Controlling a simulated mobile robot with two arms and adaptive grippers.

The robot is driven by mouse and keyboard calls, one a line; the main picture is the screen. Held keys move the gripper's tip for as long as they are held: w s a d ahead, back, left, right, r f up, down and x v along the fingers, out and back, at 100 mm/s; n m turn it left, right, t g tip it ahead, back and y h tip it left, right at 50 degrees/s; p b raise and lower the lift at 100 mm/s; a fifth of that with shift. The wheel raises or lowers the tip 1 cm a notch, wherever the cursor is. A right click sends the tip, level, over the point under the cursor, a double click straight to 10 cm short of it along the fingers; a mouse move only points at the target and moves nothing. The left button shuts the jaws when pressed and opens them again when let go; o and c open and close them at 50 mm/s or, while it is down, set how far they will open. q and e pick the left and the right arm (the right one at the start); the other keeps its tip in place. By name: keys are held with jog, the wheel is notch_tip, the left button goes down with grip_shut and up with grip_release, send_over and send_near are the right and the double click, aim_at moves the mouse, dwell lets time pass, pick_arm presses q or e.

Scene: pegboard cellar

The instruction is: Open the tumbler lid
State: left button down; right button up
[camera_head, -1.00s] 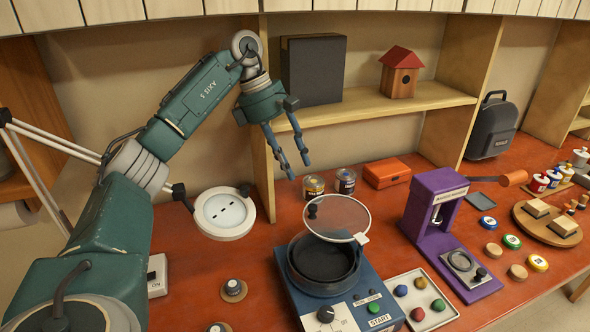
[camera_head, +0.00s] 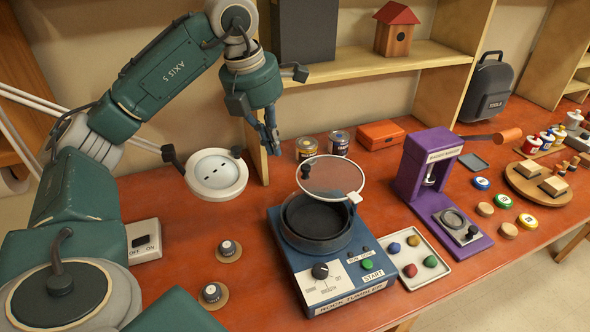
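The rock tumbler (camera_head: 341,283) is a blue box with a dark round drum (camera_head: 317,222) on top. Its lid (camera_head: 335,179) is a clear disc with a pale rim, raised above the drum, with a dark knob (camera_head: 305,172) at its left and a pale hinge block (camera_head: 354,198) at its right. The drum's dark inside shows below it. My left gripper (camera_head: 274,149) points down behind and left of the lid, apart from it. Its blue fingers overlap in this view, so their gap is unclear; nothing shows held. My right gripper is not in view.
A tray of colored stones (camera_head: 442,272) and a purple press (camera_head: 436,170) stand right of the tumbler. Paint cans (camera_head: 307,149) and an orange box (camera_head: 381,134) stand behind. A round white lamp head (camera_head: 216,174) and two knobs (camera_head: 228,248) are left. Shelf (camera_head: 375,65) above.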

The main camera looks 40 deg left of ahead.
pick_arm(q)
jog(key=p+x, duration=0.2)
jog(key=x, duration=0.7)
jog(key=p, duration=0.3)
send_over(301, 180)
jog(key=s, duration=0.3)
jog(key=shift+w+f, duration=0.25)
jog(key=shift+f, duration=0.45)
jog(key=shift+b, duration=0.3)
jog(key=shift+w+a, duration=0.15)
jog(key=shift+w, duration=0.35)
